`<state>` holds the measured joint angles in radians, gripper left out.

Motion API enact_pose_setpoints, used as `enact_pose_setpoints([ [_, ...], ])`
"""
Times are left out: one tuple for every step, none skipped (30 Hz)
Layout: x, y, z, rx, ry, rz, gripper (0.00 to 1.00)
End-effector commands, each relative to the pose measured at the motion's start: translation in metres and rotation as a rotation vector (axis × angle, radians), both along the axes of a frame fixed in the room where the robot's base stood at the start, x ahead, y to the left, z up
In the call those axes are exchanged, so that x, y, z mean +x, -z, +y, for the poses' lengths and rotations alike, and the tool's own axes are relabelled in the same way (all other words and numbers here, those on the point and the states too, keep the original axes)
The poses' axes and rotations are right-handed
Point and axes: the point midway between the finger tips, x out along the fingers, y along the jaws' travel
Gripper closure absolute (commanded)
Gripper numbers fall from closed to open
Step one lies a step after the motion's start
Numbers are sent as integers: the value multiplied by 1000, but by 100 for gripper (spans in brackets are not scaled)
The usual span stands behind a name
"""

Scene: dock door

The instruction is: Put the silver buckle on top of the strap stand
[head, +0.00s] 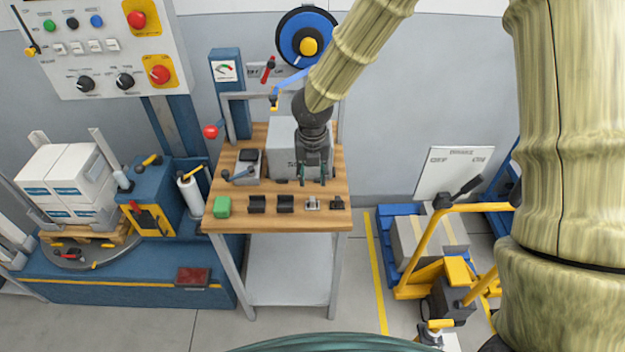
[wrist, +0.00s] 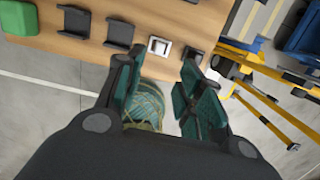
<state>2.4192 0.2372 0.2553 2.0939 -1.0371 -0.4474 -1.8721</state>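The silver buckle (head: 312,204) lies near the front edge of the wooden bench top, in a row of small parts. It also shows in the wrist view (wrist: 159,46), at the top middle, beyond my fingertips and apart from them. My gripper (head: 314,177) points down over the bench, behind the buckle in the head view. In the wrist view its two fingers (wrist: 160,85) are spread with nothing held between them. I cannot tell for sure which item is the strap stand; a grey frame (head: 233,97) with a blue strap by it stands at the bench's back left.
Two black holders (head: 257,204) and a green block (head: 222,207) lie left of the buckle; a dark small part (head: 337,203) lies close on its right. A grey box (head: 284,155) stands behind my gripper. A lever device (head: 245,168) stands left. A yellow trolley (head: 455,270) is right.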

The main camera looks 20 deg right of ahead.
Motion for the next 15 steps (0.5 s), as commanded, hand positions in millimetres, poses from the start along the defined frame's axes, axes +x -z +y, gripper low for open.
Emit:
enact_pose_setpoints([
  [0,-2,0,1,1,-1,63],
  [0,-3,0,1,1,0,63],
  [0,-4,0,1,1,0,63],
  [0,-4,0,1,1,0,63],
  [0,-4,0,1,1,0,63],
  [-1,-4,0,2,3,1,63],
  [-2,-2,1,4,8,3,63],
  [-4,0,1,9,18,7,63],
  [-8,6,3,19,43,15,63],
  [-12,12,5,32,70,24,63],
  [-18,20,7,46,108,36,63],
  [-27,32,11,72,170,54,63],
  [-36,43,14,92,228,73,63],
  [-46,55,17,113,295,91,63],
  [-59,71,22,143,394,118,63],
])
